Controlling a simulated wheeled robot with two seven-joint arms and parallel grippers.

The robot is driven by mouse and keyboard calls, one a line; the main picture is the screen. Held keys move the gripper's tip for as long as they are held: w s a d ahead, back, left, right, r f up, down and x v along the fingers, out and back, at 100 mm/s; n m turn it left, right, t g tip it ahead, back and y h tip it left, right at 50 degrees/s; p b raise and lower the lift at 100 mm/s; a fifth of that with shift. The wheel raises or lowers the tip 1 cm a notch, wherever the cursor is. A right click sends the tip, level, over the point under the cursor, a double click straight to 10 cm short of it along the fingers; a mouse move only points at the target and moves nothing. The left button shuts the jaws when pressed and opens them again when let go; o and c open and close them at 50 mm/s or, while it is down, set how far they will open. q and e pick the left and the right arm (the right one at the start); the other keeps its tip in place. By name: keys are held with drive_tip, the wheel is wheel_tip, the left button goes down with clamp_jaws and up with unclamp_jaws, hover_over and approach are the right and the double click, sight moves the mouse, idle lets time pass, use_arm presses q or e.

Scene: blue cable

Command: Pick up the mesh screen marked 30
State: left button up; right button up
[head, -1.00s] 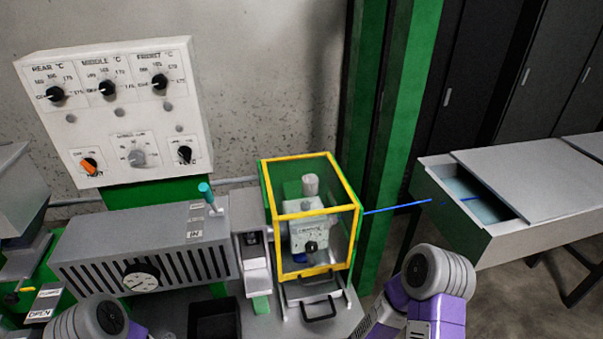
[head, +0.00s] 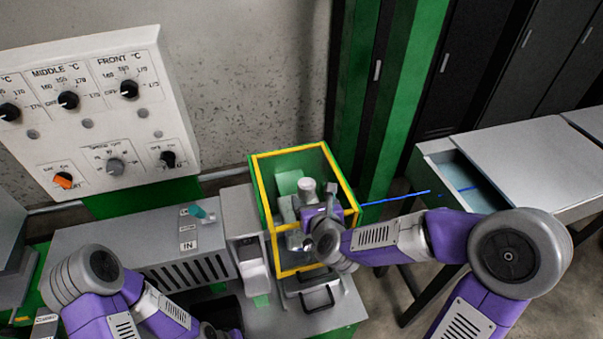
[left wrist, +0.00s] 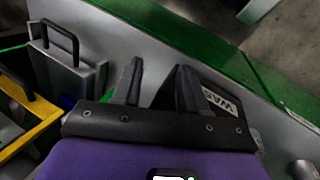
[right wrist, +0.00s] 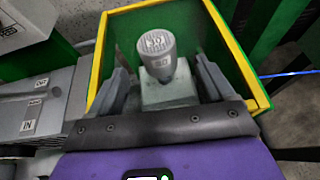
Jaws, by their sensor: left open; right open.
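I cannot make out a mesh screen marked 30 for certain. A grey metal cylinder (right wrist: 156,55) with a patterned top and a small unclear number stands upright on a block in the yellow-framed box (right wrist: 101,65). The cylinder also shows in the head view (head: 306,187). My right gripper (right wrist: 163,80) is open, its fingers either side of the cylinder in the right wrist view; I cannot tell whether they touch it. My left gripper (left wrist: 160,78) is open and empty, above the machine's bench near a dark box (left wrist: 222,105) with a partly hidden label beginning WAS.
The control panel (head: 105,122) is at the left. A handled tray (head: 316,299) lies below the yellow frame. A blue cable (head: 400,197) runs right to a grey table (head: 535,165) with an open compartment.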

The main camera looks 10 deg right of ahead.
sight(309, 192)
drive_tip(key=shift+r+p+x, duration=0.1)
drive_tip(key=shift+p+x, duration=0.1)
drive_tip(key=shift+x, duration=1.3)
drive_tip(key=shift+r+p+x, duration=0.15)
drive_tip(key=shift+x, duration=1.4)
drive_tip(key=shift+w, duration=0.1)
drive_tip(key=c, duration=1.1)
drive_tip(key=shift+r, duration=0.1)
drive_tip(key=shift+c, duration=0.2)
